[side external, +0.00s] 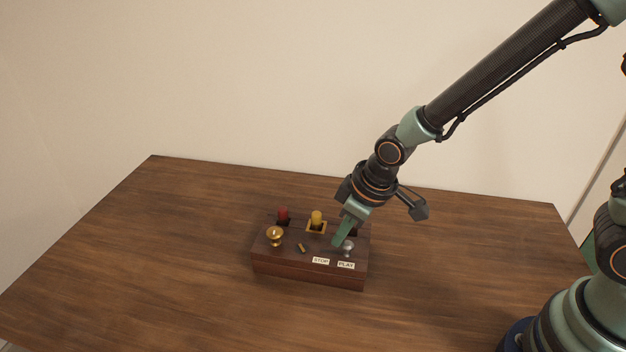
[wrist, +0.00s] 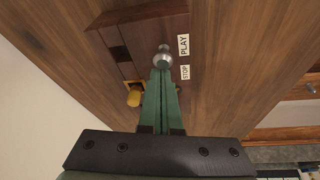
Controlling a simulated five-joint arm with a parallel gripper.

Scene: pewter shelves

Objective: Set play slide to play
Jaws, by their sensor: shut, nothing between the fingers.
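The dark wooden box (side external: 308,274) has STOP (side external: 321,261) and PLAY (side external: 346,265) labels near its front edge. The silver slide knob (side external: 348,246) stands on the box behind the PLAY label. In the wrist view the knob (wrist: 163,57) lies beside the PLAY label (wrist: 183,45), a little toward the STOP label (wrist: 185,72). My gripper (side external: 337,244) is shut and empty, pointing down at the box on the STOP side of the knob. Its fingertips (wrist: 161,73) are right at the knob; I cannot tell for sure whether they touch it.
The box also carries a brass knob (side external: 275,235), a small brass lever (side external: 302,248), a red piece (side external: 283,214) and a yellow piece (side external: 317,218) in a framed slot. The wooden table (side external: 160,260) around the box is clear.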

